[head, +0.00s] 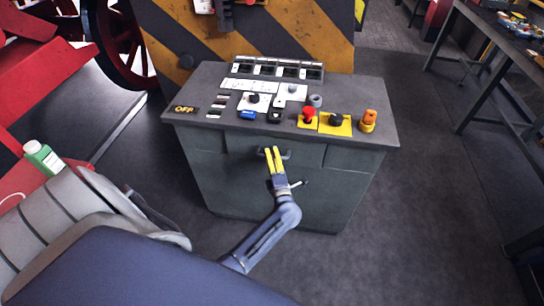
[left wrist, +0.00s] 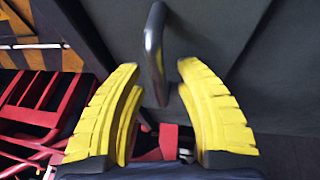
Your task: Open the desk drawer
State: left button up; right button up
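The grey desk (head: 345,180) stands in the middle of the head view. Its drawer front (head: 307,155) looks flush with the desk. The metal bar handle (head: 287,154) is on the drawer front, partly hidden by my gripper. My left gripper (head: 272,150) has yellow fingers and is at the handle. In the left wrist view my left gripper (left wrist: 158,70) is open, and the lower end of the handle (left wrist: 154,45) shows between the fingertips with a gap on each side. I cannot tell whether a finger touches it. My right gripper is not in view.
The desk top carries switches, a red button (head: 309,114), an orange knob (head: 369,119) and an OFF sign (head: 185,109). A striped barrier (head: 300,35) stands behind. Red machinery and a green bottle (head: 42,156) are at left. A workbench (head: 490,40) is at right, with clear floor between.

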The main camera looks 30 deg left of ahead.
pick_arm(q)
jog(key=shift+o, duration=0.3)
grip_shut()
